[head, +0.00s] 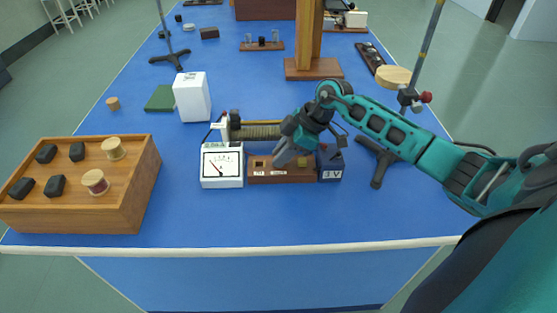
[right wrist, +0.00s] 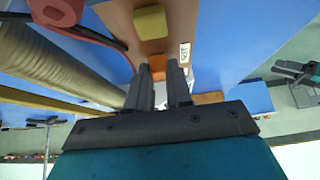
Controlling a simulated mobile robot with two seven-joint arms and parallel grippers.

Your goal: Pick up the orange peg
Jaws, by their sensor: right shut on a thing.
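My right gripper (head: 287,158) reaches down onto a brown wooden block (head: 282,177) on the blue bench. In the right wrist view, the two grey fingers of the right gripper (right wrist: 161,82) are closed on the orange peg (right wrist: 157,66). The peg is at the fingertips, and its lower part is hidden. In the head view the gripper covers the orange peg. A yellow peg (right wrist: 152,23) stands on the same block, a little apart from the fingers. My left gripper is not in view.
A white analog meter (head: 221,167) stands left of the block, and a dark box marked "V" (head: 331,168) stands right of it. A coil (head: 257,132) lies behind. A wooden tray (head: 80,212) with black blocks and spools is at left. The bench front is clear.

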